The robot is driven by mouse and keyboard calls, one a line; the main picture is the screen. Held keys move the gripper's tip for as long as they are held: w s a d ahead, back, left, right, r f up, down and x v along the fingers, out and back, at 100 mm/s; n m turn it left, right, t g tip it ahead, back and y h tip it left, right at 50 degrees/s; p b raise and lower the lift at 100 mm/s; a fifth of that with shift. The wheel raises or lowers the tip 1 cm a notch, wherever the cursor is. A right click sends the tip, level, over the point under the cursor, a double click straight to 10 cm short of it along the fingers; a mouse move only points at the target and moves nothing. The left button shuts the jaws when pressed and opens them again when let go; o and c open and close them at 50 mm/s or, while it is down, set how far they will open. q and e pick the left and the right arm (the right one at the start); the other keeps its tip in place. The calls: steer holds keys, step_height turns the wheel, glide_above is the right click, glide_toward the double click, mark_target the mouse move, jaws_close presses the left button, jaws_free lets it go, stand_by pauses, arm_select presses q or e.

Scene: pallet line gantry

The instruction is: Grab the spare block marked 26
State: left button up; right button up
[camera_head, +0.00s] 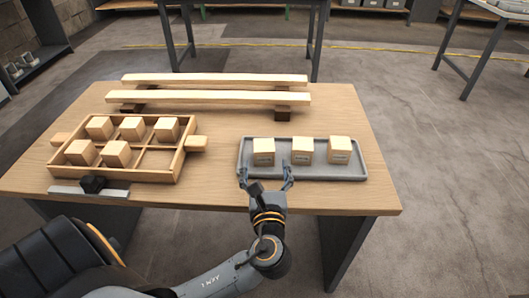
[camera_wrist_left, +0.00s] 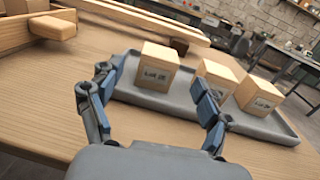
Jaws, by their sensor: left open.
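Three wooden blocks with small labels stand in a row on a grey tray (camera_head: 350,171) at the table's right: a left block (camera_head: 263,152), a middle block (camera_head: 302,151) and a right block (camera_head: 339,150). In the left wrist view the nearest, left block (camera_wrist_left: 149,67) has a label that seems to end in 26, though the print is small. The other labels are not readable. My left gripper (camera_head: 265,174) is open and empty at the tray's front edge, just before the left block. Its fingers (camera_wrist_left: 156,88) stand apart on either side of that block's front, not closed on it.
A wooden crate (camera_head: 113,177) at left holds several blocks, with its front right compartment empty. Two long beams (camera_head: 215,97) lie behind on dark supports. A dark piece on a metal strip (camera_head: 90,189) lies near the front edge. Table right of the tray is bare.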

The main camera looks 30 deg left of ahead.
mark_target(265, 154)
arm_select(q)
steer(key=shift+x, duration=1.2)
steer(key=b+x, duration=0.1)
steer(key=x, duration=0.4)
steer(key=c, duration=1.3)
arm_select(e)
steer(key=r, duration=0.4)
steer(key=shift+w+r, duration=0.2)
